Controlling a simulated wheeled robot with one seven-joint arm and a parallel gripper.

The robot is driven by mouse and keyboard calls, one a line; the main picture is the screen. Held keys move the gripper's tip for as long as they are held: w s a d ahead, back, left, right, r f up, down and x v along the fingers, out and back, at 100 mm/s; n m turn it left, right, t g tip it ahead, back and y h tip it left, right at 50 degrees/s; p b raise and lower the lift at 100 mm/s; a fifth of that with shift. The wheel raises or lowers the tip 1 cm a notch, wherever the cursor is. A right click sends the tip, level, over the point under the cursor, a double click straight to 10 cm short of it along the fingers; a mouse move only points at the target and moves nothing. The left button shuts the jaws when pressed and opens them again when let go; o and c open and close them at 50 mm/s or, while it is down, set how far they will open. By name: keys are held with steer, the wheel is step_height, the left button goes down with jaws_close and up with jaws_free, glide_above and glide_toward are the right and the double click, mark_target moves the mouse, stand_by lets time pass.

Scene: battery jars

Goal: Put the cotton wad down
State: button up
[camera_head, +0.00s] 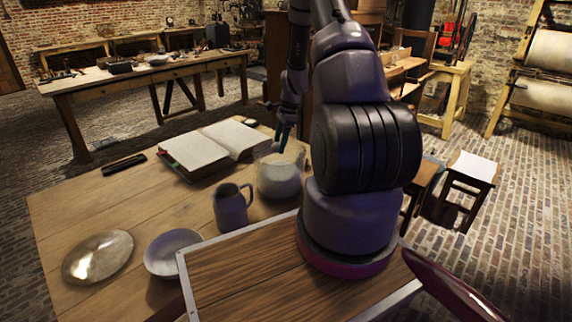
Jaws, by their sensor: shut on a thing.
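My gripper (284,138) points down at the mouth of a glass jar (279,183), behind the dark jug. Its fingers are small in this view and look closed together. The gripper is shut on the cotton wad, but I cannot clearly make out the wad's outline at the fingertips. The jar looks pale and cloudy, with a light tan patch near its top. I cannot tell whether the fingertips are inside the jar or just behind its rim.
A dark jug (231,208) stands just left of the jar. An open book (196,152), a metal plate (98,257) and a pale bowl (172,252) lie on the wooden table (75,208). A dark slim case (124,164) lies at the far left. The table's left side has free room.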

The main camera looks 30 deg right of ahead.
step_height(320, 180, down, 8)
steer(key=shift+r, duration=0.25)
steer(key=shift+f, duration=0.15)
steer(key=o, duration=1.3)
